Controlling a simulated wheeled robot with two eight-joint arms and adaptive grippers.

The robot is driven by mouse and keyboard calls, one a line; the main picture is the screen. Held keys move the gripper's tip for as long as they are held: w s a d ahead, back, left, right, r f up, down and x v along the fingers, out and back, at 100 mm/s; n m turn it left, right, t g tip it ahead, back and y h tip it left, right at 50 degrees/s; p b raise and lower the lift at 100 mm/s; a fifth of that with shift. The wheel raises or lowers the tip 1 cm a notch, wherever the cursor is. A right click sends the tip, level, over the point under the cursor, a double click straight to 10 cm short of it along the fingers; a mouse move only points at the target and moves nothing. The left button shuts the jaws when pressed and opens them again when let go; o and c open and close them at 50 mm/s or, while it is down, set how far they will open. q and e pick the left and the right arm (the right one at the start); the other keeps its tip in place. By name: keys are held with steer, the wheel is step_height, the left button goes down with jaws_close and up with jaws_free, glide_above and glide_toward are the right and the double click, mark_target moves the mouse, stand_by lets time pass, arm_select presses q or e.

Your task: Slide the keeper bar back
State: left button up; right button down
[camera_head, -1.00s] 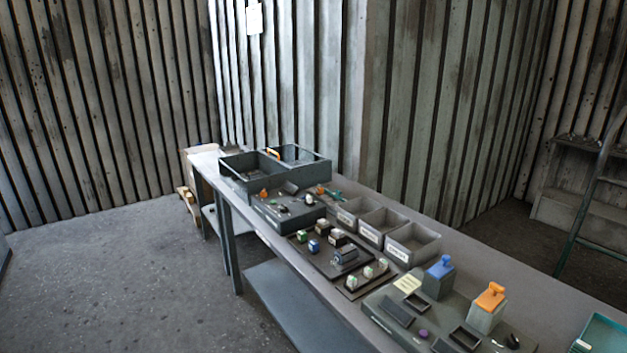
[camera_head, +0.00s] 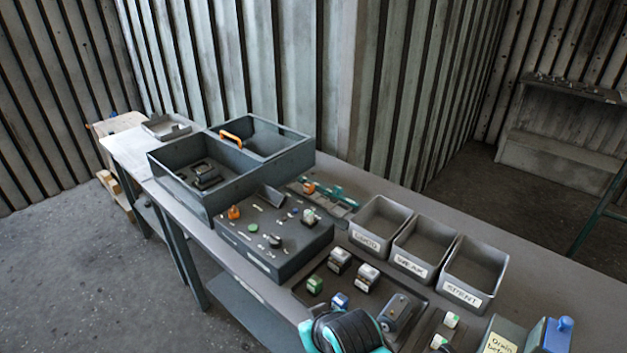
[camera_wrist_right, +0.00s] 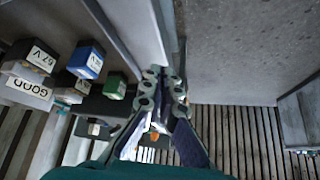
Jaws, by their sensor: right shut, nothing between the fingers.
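A dark grey two-part housing box (camera_head: 180,197) stands on the bench in the head view, with an orange handle (camera_head: 231,139) at its divider and a dark part in its near compartment. In front is a dark panel block (camera_head: 270,258) with knobs and small slots. A flat grey plate with a teal bar (camera_head: 322,190) lies behind it. I cannot tell which part is the keeper bar. My right gripper (camera_wrist_right: 163,85) is shut and empty in the right wrist view, beside the bench's edge. A teal and black part of my arm shows at the head view's bottom. My left gripper is not in view.
Three labelled grey bins (camera_head: 462,272) stand along the bench's far side. Several small blocks, including a green one (camera_head: 315,285) and a blue one (camera_head: 340,301), sit on a dark tray. A shallow tray (camera_head: 166,128) lies at the far end. The floor at left is clear.

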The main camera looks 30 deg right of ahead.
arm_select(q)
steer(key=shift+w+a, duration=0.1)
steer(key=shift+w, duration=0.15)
arm_select(e)
steer(key=shift+w, duration=0.3)
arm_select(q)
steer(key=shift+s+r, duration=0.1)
arm_select(e)
steer(key=shift+s+r, duration=0.1)
